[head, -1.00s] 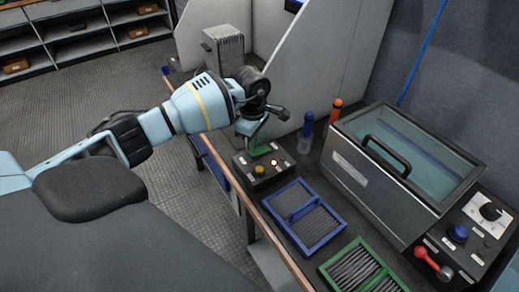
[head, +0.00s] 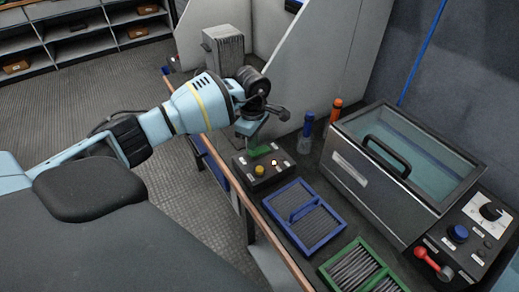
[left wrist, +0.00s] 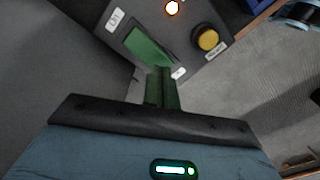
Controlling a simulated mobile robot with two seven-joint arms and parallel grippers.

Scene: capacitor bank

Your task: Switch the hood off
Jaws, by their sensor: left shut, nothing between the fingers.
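A small dark control box (head: 250,179) stands near the bench's front edge. It has a green rocker switch (head: 263,150), a yellow button (head: 259,170) and a small lit lamp (head: 273,162). My left gripper (head: 250,138) is shut and empty, pointing down at the switch's end. I cannot tell whether the tips touch it. My right gripper is not in view.
A blue-framed tray (head: 293,238) and a green-framed tray (head: 335,271) lie to the right of the box. A lidded glass-topped tank (head: 365,190) stands behind them. Blue-capped and orange-capped tools (head: 308,125) stand behind the box. A grey partition (head: 330,60) rises behind the gripper.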

